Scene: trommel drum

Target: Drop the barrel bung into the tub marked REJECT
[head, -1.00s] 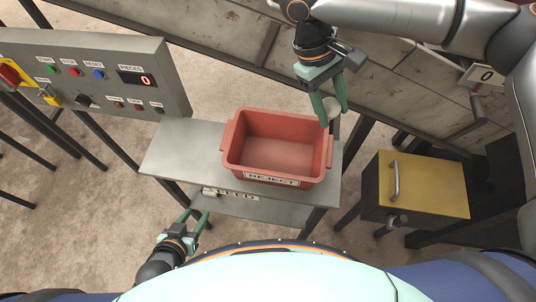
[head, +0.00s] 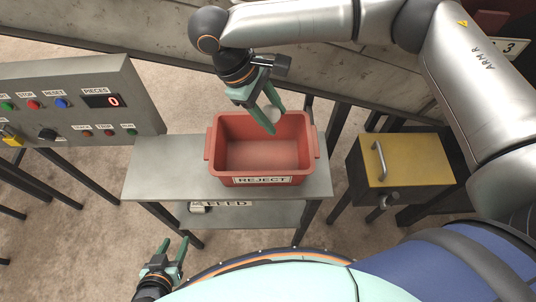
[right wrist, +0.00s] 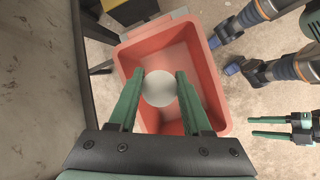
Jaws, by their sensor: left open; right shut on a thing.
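The barrel bung (head: 271,113) is a small pale round piece held between the fingers of my right gripper (head: 262,118). In the right wrist view the bung (right wrist: 159,88) shows as a light disc between the fingertips. The red tub marked REJECT (head: 262,181) stands on a grey table, and its inside looks empty. My right gripper is shut on the bung over the back part of the tub's opening, seemingly above the rim. My left gripper (head: 174,254) is open and empty, low at the front, left of the tub and apart from it.
The grey table (head: 160,170) has bare room left of the tub. A control panel (head: 75,105) with buttons and a display reading 0 stands at the left. A yellow-topped box (head: 408,160) with a handle stands at the right. A metal trough wall (head: 120,25) runs behind.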

